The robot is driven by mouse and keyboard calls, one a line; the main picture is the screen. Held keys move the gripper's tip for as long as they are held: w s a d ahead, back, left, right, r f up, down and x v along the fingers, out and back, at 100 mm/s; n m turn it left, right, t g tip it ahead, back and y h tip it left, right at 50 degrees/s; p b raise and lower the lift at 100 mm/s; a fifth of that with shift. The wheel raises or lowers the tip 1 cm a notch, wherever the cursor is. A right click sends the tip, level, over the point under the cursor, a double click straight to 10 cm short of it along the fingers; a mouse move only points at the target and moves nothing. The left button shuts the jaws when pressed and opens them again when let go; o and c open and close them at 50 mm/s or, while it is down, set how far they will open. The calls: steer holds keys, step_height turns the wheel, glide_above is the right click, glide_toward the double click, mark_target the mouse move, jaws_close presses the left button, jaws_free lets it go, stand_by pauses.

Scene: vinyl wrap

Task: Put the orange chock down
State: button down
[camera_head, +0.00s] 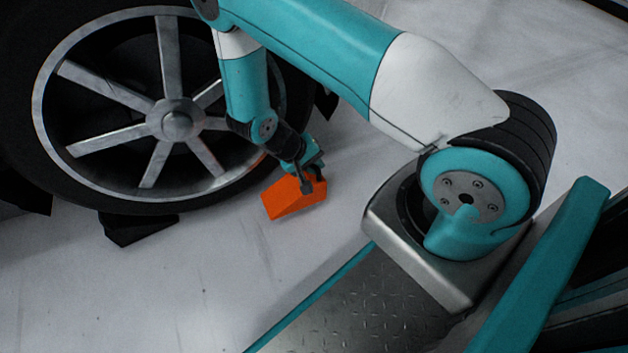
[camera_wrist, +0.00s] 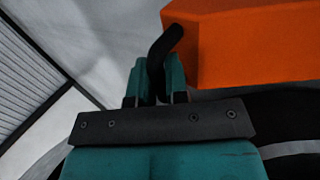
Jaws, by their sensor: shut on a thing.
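The orange chock (camera_head: 291,197) is a wedge-shaped block with a dark handle. It is at the end of my arm, beside the lower right of the large wheel in the head view. In the wrist view the chock (camera_wrist: 250,42) fills the upper right, with its dark curved handle (camera_wrist: 163,45) running down between my fingers. My gripper (camera_head: 310,180) is shut on that handle; its teal fingers also show in the wrist view (camera_wrist: 160,78). I cannot tell whether the chock's underside touches the floor.
The large wheel (camera_head: 176,125) with metal spokes and a black tyre stands at the left. A black block (camera_head: 140,228) lies at the foot of the tyre. The pale floor (camera_head: 200,290) is clear below the chock. My own base is at the lower right.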

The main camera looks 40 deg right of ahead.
steer(key=shift+f+b, duration=1.25)
steer(key=shift+f, duration=1.1)
steer(key=c, duration=1.1)
jaws_free()
steer(key=w+a+r+n+y+p, duration=0.15)
steer(key=a+r+p, duration=0.35)
steer(key=r, duration=0.6)
steer(key=w+a+r+y+p, duration=0.1)
steer(key=a+r+y+p, duration=0.15)
steer(key=a+r, duration=0.7)
steer(key=s+a+r+n+t+y, duration=0.15)
steer(key=s+r, duration=0.25)
steer(key=r, duration=0.6)
steer(key=s+a+r+n+y, duration=0.2)
steer(key=s+r+n+y, duration=0.15)
steer(key=r, duration=0.55)
steer(key=s+a+r+n, duration=0.1)
steer(key=s+r, duration=0.1)
steer(key=s, duration=0.1)
steer(key=s+r+n+y, duration=0.1)
steer(key=s+r, duration=0.2)
steer(key=s, duration=0.1)
steer(key=s+a+r+n, duration=0.1)
steer(key=s+r+n, duration=0.1)
steer(key=s+r, duration=0.1)
steer(key=shift+s+a+t+y, duration=0.3)
steer(key=shift+s+y, duration=0.1)
steer(key=shift+s, duration=0.2)
